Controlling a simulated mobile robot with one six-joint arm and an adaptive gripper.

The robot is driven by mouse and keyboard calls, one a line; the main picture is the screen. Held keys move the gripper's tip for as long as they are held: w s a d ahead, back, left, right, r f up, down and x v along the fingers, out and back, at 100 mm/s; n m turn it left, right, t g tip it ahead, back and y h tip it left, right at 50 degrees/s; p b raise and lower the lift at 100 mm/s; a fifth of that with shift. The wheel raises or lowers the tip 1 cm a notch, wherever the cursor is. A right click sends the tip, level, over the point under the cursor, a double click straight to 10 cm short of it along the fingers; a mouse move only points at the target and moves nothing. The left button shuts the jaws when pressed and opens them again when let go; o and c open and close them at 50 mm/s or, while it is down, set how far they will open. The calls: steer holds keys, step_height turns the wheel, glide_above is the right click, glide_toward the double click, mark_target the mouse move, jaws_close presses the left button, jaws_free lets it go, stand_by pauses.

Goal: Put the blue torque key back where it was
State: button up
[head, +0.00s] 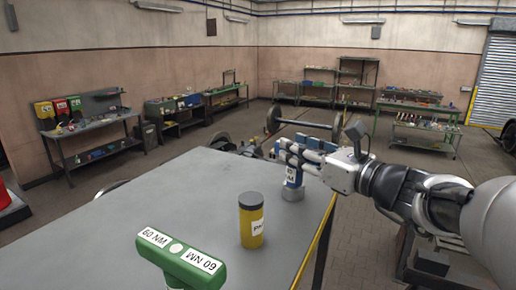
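The blue torque key (292,180), with a white label and a grey lower end, is upright at the right side of the grey table (190,190). My gripper (286,153) reaches in from the right, its fingers around the upper part of the key, and looks shut on it. The fingers partly hide the key's blue crossbar. I cannot tell whether the key's lower end touches the tabletop. A green torque key (181,262) labelled 60 NM stands at the table's front, cut off by the lower frame edge.
A yellow jar with a dark lid (251,221) stands on the table between the two keys. The table's right edge has a yellow stripe (318,245). The left and back tabletop is clear. Workbenches (95,135) and a wheelset (303,122) stand farther off.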

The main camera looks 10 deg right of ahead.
steer(key=shift+o, duration=1.2)
steer(key=shift+r, duration=0.1)
steer(key=shift+s+d+r, duration=0.1)
steer(key=shift+s+r, duration=0.05)
steer(key=v, duration=1.1)
steer(key=shift+s+d+p, duration=0.2)
steer(key=shift+s+p, duration=0.15)
